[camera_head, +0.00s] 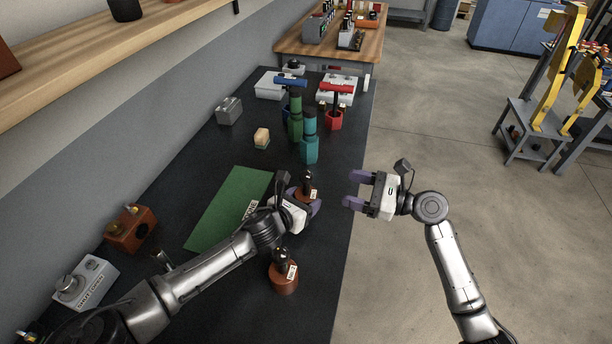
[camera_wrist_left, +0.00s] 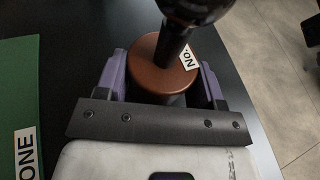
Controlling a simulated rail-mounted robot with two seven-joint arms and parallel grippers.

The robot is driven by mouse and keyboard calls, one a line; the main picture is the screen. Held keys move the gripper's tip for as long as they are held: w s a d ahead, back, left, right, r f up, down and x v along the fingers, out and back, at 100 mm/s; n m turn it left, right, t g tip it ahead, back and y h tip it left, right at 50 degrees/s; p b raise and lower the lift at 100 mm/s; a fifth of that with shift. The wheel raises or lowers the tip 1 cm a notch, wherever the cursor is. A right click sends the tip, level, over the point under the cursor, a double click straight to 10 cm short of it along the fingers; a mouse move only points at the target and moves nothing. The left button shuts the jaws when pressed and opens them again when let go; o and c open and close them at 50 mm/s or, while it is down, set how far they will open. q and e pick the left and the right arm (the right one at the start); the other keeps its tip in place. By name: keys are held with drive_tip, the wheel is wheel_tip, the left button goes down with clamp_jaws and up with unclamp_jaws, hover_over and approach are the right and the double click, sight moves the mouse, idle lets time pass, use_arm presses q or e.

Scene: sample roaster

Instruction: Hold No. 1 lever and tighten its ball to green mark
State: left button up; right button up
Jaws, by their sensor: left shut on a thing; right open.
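A brown round base with a black lever (camera_head: 307,182) stands on the dark bench, and its label starts "No."; the number is not readable. In the left wrist view the brown base (camera_wrist_left: 147,77) sits between the purple fingers, with the black shaft and ball rising above it. My left gripper (camera_head: 314,204) is shut on this base. A second brown base with a black lever (camera_head: 284,278) and a label stands nearer, by my left arm. My right gripper (camera_head: 357,190) is open and empty, to the right past the bench edge. I cannot make out a green mark on either lever.
A green mat (camera_head: 228,208) lies left of the held base. Teal and green tools (camera_head: 309,140), a red-handled tool (camera_head: 335,110) and a sponge (camera_head: 261,138) stand farther back. A brown block (camera_head: 130,229) and a grey box (camera_head: 85,283) are at the left.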

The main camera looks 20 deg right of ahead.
sight(306, 177)
drive_tip(key=x, duration=1.2)
drive_tip(key=shift+d, duration=0.1)
drive_tip(key=c, duration=0.9)
drive_tip(key=shift+m+t+h, duration=1.6)
drive_tip(key=shift+h, duration=0.1)
drive_tip(key=o, duration=0.9)
drive_tip(key=shift+s, duration=0.1)
drive_tip(key=v, duration=1.2)
